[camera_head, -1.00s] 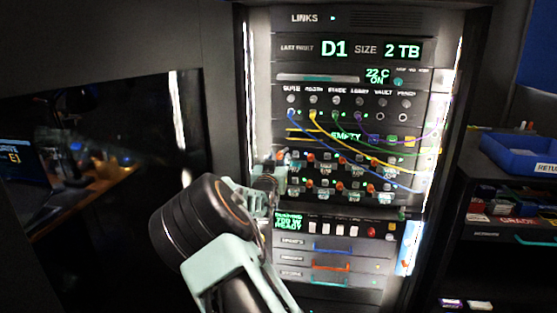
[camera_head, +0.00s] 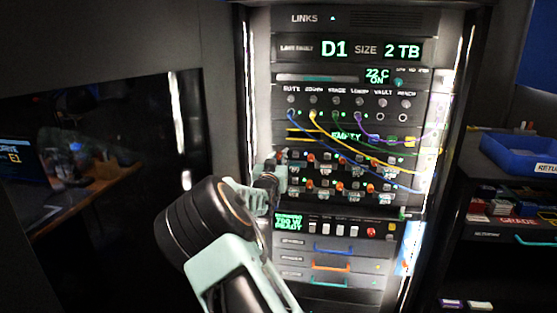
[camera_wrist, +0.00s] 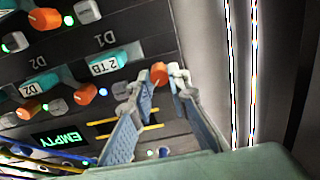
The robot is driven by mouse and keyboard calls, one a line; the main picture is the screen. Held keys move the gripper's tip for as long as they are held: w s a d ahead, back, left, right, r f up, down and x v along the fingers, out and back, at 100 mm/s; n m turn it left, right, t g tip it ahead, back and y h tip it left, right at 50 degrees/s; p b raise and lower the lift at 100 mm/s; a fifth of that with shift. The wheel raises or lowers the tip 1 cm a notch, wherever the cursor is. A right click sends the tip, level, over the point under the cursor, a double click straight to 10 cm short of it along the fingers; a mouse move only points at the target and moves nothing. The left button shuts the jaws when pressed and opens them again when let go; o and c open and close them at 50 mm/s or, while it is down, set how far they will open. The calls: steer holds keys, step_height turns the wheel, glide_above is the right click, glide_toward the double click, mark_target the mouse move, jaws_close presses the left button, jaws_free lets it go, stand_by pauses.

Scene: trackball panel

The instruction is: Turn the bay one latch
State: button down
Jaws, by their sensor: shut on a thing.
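The bay one latch, a small orange knob (camera_wrist: 159,74), sits at the edge of the drive rack in the wrist view. My gripper (camera_wrist: 166,80) is shut on it, with the fingertips on either side. The bay labelled D1 with a teal 2 TB tag (camera_wrist: 108,62) lies beside it; the wrist picture is upside down.
Other orange knobs (camera_wrist: 83,94) and grey knobs sit close by. Coloured cables (camera_head: 340,146) hang across the rack to the right. A lit EMPTY display (camera_wrist: 57,138) is near the fingers. A bright rack edge strip (camera_wrist: 240,80) stands beside my gripper.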

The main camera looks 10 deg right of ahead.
steer(key=shift+f+m+b, duration=0.1)
steer(key=shift+m+b, duration=0.2)
steer(key=shift+b, duration=0.1)
steer(key=m+b, duration=0.2)
steer(key=b, duration=0.1)
steer(key=shift+d+f+m+b, duration=0.1)
steer(key=shift+f+m+b, duration=0.05)
steer(key=shift+m+b, duration=0.25)
steer(key=m+b, duration=0.9)
steer(key=shift+m, duration=0.4)
steer(key=shift+m+b, duration=1.7)
steer(key=shift+m, duration=0.6)
steer(key=c, duration=1.8)
jaws_free()
steer(key=shift+c, duration=0.2)
steer(key=shift+s, duration=0.15)
